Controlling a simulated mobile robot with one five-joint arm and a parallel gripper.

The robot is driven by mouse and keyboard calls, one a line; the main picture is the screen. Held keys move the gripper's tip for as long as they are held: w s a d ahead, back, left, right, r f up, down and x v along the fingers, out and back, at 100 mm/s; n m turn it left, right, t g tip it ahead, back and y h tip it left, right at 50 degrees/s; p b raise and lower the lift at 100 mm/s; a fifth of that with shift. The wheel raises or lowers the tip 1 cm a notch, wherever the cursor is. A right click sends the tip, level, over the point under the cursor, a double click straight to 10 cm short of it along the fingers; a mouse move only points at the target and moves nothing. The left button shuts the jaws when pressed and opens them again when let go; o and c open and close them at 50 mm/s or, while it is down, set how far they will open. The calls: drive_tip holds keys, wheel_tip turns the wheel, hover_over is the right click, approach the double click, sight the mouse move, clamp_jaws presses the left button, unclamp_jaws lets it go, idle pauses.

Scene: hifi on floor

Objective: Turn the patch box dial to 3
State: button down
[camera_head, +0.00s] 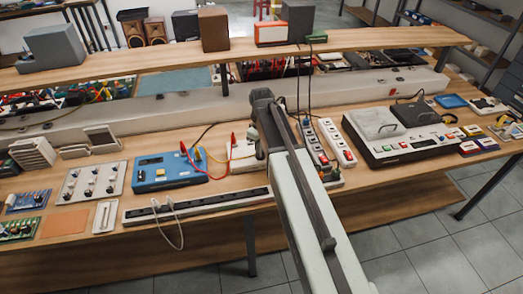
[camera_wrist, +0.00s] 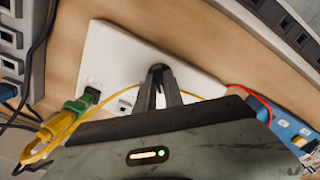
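A white box (camera_wrist: 108,52), which I take to be the patch box, lies on the wooden bench in the wrist view. It also shows in the head view (camera_head: 238,160), partly behind my arm. A green plug (camera_wrist: 82,103) with a yellow lead sits at its left end. My gripper (camera_wrist: 158,72) is over the middle of the box, its dark fingers converging near its face. No dial or number marks can be made out; the fingers may cover the dial. I cannot tell whether they hold anything. In the head view my arm hides the fingertips.
A blue meter (camera_head: 168,171) with red and yellow leads stands left of the box. Power strips (camera_head: 337,143) stand to its right and a long dark socket strip (camera_head: 195,205) lies in front. A yellow lead (camera_wrist: 122,95) runs across the box close to my fingers.

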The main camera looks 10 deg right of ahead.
drive_tip(key=shift+m, duration=1.1)
drive_tip(key=m, duration=0.9)
drive_tip(key=shift+m, duration=0.4)
drive_tip(key=shift+w+m, duration=0.1)
drive_tip(key=shift+m, duration=1.8)
drive_tip(key=c, duration=1.4)
unclamp_jaws()
drive_tip(key=shift+c, duration=0.2)
